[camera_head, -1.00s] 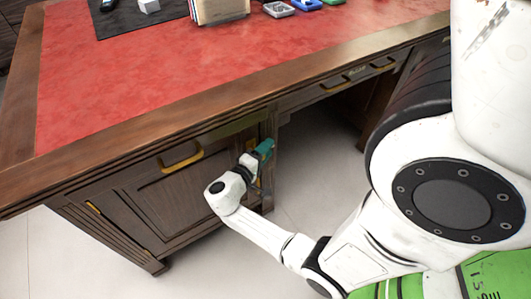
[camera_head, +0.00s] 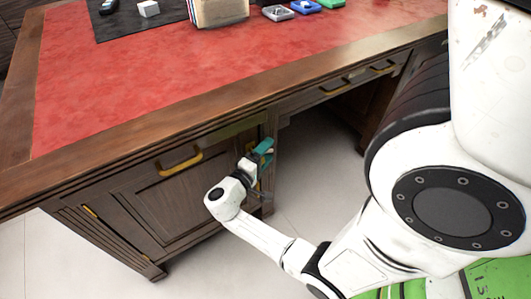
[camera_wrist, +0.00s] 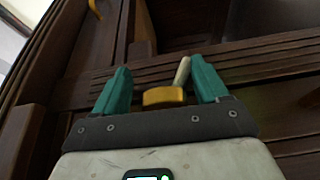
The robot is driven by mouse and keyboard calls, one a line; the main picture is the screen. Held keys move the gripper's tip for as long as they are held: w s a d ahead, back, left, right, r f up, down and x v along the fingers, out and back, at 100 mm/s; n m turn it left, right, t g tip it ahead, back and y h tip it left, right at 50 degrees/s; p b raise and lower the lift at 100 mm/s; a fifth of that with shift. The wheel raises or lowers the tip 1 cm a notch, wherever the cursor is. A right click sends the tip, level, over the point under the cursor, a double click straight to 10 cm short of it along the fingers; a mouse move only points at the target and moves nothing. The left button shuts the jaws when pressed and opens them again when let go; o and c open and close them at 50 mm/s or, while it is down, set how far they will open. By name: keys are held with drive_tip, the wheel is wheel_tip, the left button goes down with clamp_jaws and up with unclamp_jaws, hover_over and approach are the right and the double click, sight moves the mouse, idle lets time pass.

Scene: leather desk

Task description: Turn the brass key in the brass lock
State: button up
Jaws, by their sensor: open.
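My gripper (camera_wrist: 158,76) is open, with its two teal fingers spread apart in the wrist view. A small brass-yellow piece (camera_wrist: 163,96) shows between the finger bases, apart from both fingers; I cannot tell whether it is the key or part of the lock. A pale slim rod (camera_wrist: 183,72) stands beside the inner side of the right finger; I cannot tell if they touch. In the head view my gripper (camera_head: 263,168) is at the right edge of the desk's left cabinet. It hides most of the brass there, so key and lock cannot be told apart.
The wooden desk (camera_head: 150,115) has a red leather top. A brass drawer handle (camera_head: 181,161) sits left of my gripper. The knee space right of it is open. Small trays (camera_head: 278,12) and a book-like block (camera_head: 220,12) stand on top.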

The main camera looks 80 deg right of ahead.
drive_tip(key=shift+a, duration=0.1)
drive_tip(key=v, duration=1)
drive_tip(key=shift+w+a+p, duration=0.25)
drive_tip(key=shift+a+p, duration=0.05)
